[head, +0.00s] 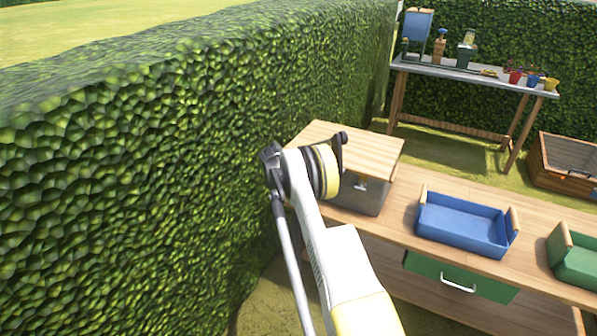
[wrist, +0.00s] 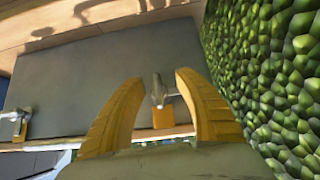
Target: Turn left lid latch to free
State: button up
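A grey box with a wooden lid (head: 350,146) stands on the bench by the hedge. The wrist view looks upside down at its grey front (wrist: 90,80). The left lid latch (wrist: 157,92), a small metal lever above an orange block in that view, sits between the fingers of my gripper (wrist: 160,76). The yellow fingers are open, one on each side of it; I cannot tell whether they touch it. The right latch (wrist: 18,122) is at the wrist view's left edge and shows in the head view (head: 361,186). My arm hides the left latch and fingers there.
A tall hedge (head: 150,150) stands close on the left, and it is near my gripper in the wrist view (wrist: 270,75). A blue tray (head: 462,236) and a green tray (head: 578,262) lie right of the box. A green drawer (head: 420,266) is under the bench top.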

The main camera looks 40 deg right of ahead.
jog(key=shift+d+r, duration=0.1)
jog(key=shift+d, duration=0.05)
jog(key=shift+r, duration=0.1)
jog(key=v, duration=1.2)
